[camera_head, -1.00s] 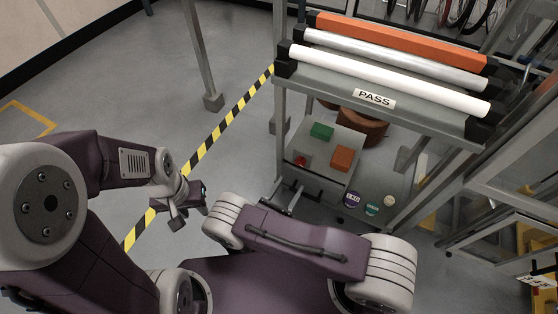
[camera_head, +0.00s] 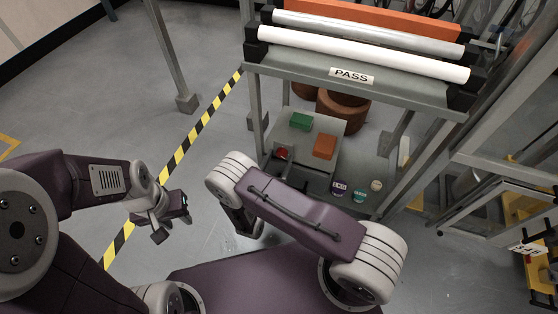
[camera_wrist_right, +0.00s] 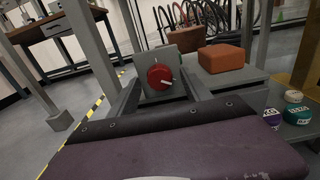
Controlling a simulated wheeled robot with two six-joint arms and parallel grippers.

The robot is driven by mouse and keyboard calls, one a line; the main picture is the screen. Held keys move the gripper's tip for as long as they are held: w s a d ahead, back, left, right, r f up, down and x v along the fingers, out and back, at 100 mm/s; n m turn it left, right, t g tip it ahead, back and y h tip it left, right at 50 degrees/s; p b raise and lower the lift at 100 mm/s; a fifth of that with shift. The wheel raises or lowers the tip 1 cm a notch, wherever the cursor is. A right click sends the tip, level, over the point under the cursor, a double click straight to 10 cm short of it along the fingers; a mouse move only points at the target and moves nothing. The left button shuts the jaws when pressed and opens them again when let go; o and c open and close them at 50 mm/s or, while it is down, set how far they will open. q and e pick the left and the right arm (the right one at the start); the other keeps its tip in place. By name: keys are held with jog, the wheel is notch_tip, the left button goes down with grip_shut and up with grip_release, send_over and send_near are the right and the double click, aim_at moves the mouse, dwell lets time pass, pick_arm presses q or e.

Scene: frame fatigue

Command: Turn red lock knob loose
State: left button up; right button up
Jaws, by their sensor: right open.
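The red lock knob (camera_wrist_right: 160,77) is a round red disc with a pale mark, on the front of a grey block in the right wrist view. It shows small in the head view (camera_head: 282,153), at the left front of the grey lower shelf. My right gripper (camera_wrist_right: 162,88) is open and empty, its two grey fingers pointing toward the knob, one on each side in the picture. I cannot tell the gap to the knob. My left gripper (camera_head: 172,222) is open and empty above the floor at left.
A green block (camera_head: 301,122) and an orange block (camera_head: 325,147) sit on the shelf by the knob. Several small round tins (camera_head: 339,187) stand at right. A rack with rollers and a PASS label (camera_head: 351,76) overhangs the shelf.

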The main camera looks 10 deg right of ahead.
grip_shut()
